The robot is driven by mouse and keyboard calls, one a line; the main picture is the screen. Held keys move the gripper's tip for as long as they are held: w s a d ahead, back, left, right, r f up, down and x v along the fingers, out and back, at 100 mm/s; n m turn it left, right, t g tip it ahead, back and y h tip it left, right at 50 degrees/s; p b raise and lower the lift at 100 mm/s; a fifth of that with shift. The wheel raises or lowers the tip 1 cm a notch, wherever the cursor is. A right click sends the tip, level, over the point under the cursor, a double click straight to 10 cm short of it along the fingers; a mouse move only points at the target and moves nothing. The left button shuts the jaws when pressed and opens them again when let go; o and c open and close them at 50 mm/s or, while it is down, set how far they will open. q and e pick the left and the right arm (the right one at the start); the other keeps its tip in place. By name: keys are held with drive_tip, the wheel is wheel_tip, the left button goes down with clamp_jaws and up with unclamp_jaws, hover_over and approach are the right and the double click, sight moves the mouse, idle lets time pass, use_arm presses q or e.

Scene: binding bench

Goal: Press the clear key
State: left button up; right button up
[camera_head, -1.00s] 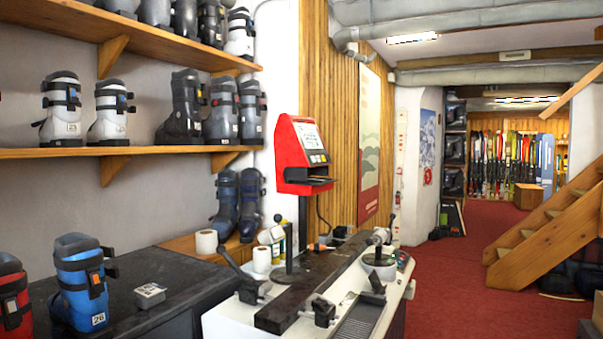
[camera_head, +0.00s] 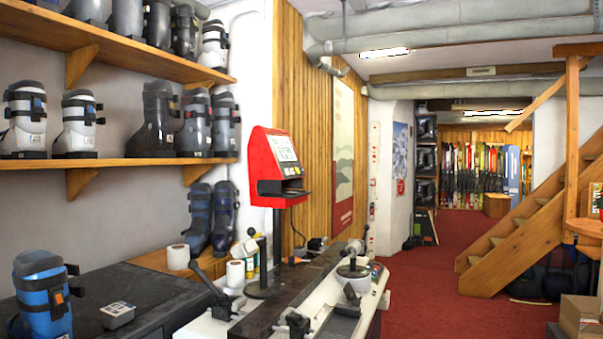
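A red machine (camera_head: 277,168) stands on a dark post above the binding bench. Its sloped face carries a pale panel (camera_head: 283,149) with small keys or markings, too small to read, so I cannot tell which one is the clear key. A dark tray or slot (camera_head: 284,188) sticks out below the panel. Neither of my grippers is in view.
The bench (camera_head: 330,318) with a dark bar and clamps stands below the machine. A black-topped counter (camera_head: 158,297) holds a blue boot (camera_head: 43,296) and a small grey box (camera_head: 117,314). Boot shelves line the left wall. Red carpet (camera_head: 424,292) lies clear right of the bench; cardboard boxes (camera_head: 580,315) stand lower right.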

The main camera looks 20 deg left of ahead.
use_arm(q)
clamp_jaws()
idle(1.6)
